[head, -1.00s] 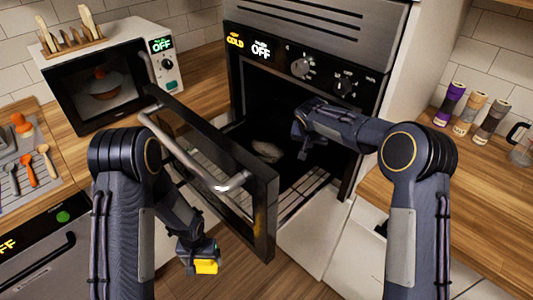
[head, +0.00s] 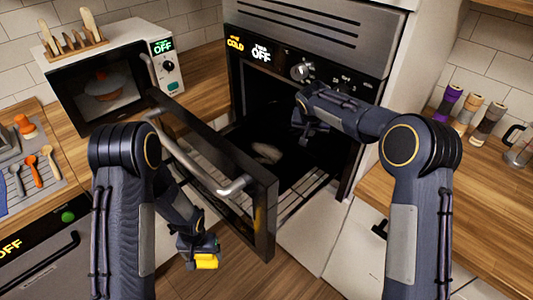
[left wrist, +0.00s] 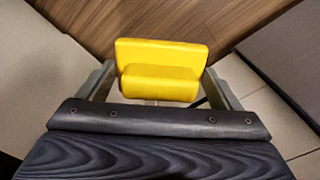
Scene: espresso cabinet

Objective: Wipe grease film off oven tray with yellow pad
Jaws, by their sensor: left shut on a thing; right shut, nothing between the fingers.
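The yellow pad (head: 206,262) is held between the fingers of my left gripper (head: 200,250), low in front of the cabinets and outside the oven. The pad also shows in the left wrist view (left wrist: 160,70), with a finger at each side. The dark oven tray (head: 245,142) lies inside the oven, partly hidden by the open door. A pale greyish patch (head: 267,153) shows on it; I cannot tell for certain that it is grease film. My right gripper (head: 300,133) is shut and empty at the oven opening, above the tray.
The oven door (head: 225,175) with its metal handle (head: 185,160) stands open between my left gripper and the tray. A microwave (head: 105,80) is at the left. Spice jars (head: 467,112) stand on the right counter (head: 440,190). The wooden floor below the pad is clear.

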